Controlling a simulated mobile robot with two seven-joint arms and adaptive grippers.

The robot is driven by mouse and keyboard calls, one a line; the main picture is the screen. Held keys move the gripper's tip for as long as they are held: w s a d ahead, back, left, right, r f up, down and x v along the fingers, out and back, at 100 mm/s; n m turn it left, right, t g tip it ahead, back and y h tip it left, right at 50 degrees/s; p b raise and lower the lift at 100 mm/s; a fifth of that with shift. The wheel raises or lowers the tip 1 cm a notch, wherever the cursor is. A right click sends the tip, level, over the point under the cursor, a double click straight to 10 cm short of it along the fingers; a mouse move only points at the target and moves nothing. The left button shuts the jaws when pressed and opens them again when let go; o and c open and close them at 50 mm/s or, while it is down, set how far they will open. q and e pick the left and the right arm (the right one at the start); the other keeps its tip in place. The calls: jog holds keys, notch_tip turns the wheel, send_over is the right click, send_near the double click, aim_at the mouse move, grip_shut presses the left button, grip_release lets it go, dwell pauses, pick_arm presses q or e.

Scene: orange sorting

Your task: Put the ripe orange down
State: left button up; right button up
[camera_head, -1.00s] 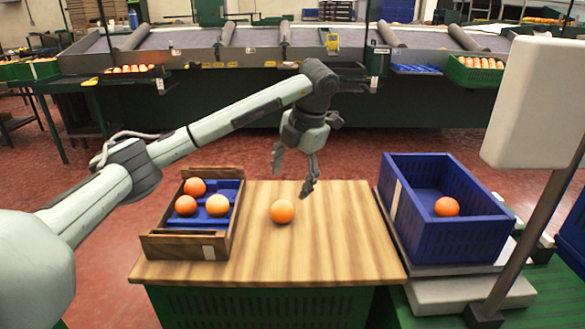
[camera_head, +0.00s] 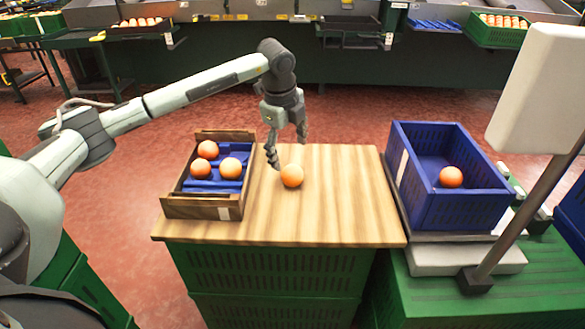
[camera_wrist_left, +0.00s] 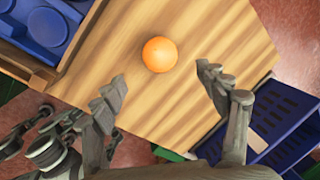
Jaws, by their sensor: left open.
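A single orange (camera_head: 292,175) rests on the wooden tabletop (camera_head: 340,200), just right of the wooden tray. It also shows in the left wrist view (camera_wrist_left: 159,54), beyond my open fingertips. My left gripper (camera_head: 287,149) is open and empty, pointing down above and slightly behind this orange. In the wrist view my left gripper's fingers (camera_wrist_left: 162,80) are spread wide, with nothing between them. The wooden tray (camera_head: 190,212) has a blue insert holding three oranges. A blue crate (camera_head: 470,210) on the right holds one orange (camera_head: 451,177). My right gripper is not seen.
The crate stands on a grey scale (camera_head: 440,262), with a pale display box (camera_head: 540,88) on a post in front at right. The tabletop right of the loose orange is bare. Conveyor benches with more oranges stand behind.

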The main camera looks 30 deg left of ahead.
aim_at(291, 168)
pick_arm(q)
jog(key=shift+s+a+f+n, duration=0.1)
jog(key=shift+a+f+n, duration=0.05)
jog(key=shift+n, duration=0.85)
jog(key=x, duration=0.7)
jog(key=shift+f+p, duration=0.3)
jog(key=shift+p, duration=0.1)
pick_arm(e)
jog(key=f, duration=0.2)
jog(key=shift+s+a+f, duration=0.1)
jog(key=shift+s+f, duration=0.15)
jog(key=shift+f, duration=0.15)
pick_arm(q)
jog(key=shift+c, duration=0.5)
jog(key=c, duration=1.2)
jog(key=shift+r, duration=0.15)
jog(key=shift+c, duration=0.6)
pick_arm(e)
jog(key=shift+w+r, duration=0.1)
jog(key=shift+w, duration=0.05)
